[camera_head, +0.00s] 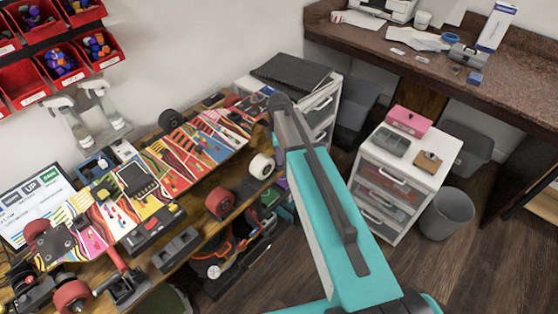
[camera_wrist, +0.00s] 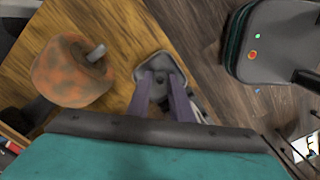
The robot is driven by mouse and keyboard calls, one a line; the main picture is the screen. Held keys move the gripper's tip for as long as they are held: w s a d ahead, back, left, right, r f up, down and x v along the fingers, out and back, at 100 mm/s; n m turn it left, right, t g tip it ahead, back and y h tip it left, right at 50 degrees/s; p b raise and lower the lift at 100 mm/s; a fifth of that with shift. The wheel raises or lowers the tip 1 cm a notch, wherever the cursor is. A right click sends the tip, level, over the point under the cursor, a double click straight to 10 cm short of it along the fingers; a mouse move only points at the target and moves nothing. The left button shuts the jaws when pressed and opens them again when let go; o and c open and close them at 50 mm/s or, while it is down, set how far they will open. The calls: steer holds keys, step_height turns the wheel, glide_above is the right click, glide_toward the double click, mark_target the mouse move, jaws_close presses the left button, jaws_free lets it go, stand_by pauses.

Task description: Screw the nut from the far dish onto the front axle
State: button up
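In the wrist view, a small grey dish (camera_wrist: 160,58) sits on the wooden bench near its edge. My gripper (camera_wrist: 161,78) has two purple fingers pointing down at this dish, with a gap between their tips. A small dark spot shows in the dish between the fingertips; I cannot tell if it is the nut. Left of the dish, a worn orange-brown wheel (camera_wrist: 68,75) has a bare metal axle end (camera_wrist: 96,53) sticking out. In the head view my arm hides the fingertips.
The colourful skateboard deck (camera_head: 190,140) lies along the bench. A dark two-part tray (camera_head: 175,248) is at the front edge. In the wrist view, a dark rounded case (camera_wrist: 275,40) is beyond the bench edge. A white drawer unit (camera_head: 385,190) and bin (camera_head: 447,213) stand right.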

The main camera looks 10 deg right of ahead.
steer(key=shift+c, duration=1.1)
steer(key=shift+r+m, duration=0.4)
steer(key=shift+r, duration=0.35)
steer(key=s+r+m+b, duration=0.2)
steer(key=s+r+m, duration=0.2)
steer(key=r+m, duration=0.5)
step_height(320, 180, up, 8)
steer(key=shift+s+f+m+b, duration=0.1)
steer(key=shift+s+m+b, duration=0.1)
steer(key=shift+m+b, duration=0.15)
steer(key=shift+d, duration=0.1)
